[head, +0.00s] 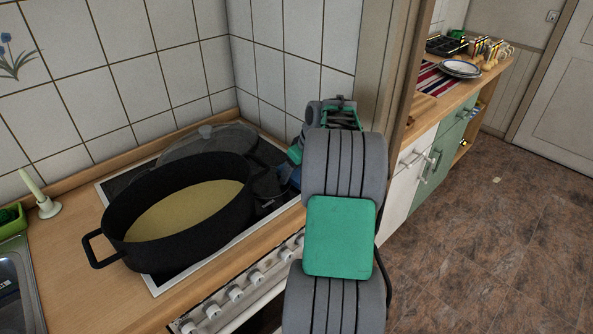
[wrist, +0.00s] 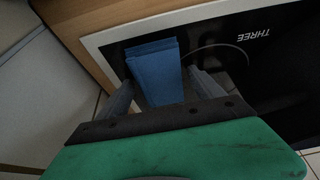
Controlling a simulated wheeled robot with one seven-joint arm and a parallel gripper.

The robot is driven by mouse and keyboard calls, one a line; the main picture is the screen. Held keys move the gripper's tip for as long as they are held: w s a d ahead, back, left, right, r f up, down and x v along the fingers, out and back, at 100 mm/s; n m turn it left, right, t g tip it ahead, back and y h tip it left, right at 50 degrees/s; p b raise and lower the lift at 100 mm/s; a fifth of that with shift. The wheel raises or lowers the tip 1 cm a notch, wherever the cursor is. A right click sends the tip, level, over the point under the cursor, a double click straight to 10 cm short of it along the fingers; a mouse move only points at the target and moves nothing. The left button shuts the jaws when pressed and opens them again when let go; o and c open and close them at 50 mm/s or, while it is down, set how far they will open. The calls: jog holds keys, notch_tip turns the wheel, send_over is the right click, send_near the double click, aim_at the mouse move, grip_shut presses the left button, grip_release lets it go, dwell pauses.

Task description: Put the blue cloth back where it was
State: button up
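The blue cloth (wrist: 154,68) shows in the wrist view as a folded, narrow strip over the black glass of the hob (wrist: 215,40). My gripper (wrist: 158,84) has its two grey fingers spread apart, one on each side of the cloth, with small gaps visible between cloth and fingers. I cannot tell whether the cloth rests on the glass. In the head view, a small dark blue patch (head: 289,176) shows beside my arm at the right back of the hob; it is too small to tell what it is. My arm hides most of that area.
A large black pot (head: 180,215) with yellowish contents stands on the hob, a glass lid (head: 207,142) behind it. A tiled wall (head: 285,45) closes the back. Wooden counter (head: 85,290) is clear in front.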

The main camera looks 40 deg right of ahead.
jog(key=shift+r, duration=0.35)
jog(key=v, duration=1.1)
jog(key=shift+s+r, duration=0.25)
jog(key=shift+r, duration=0.05)
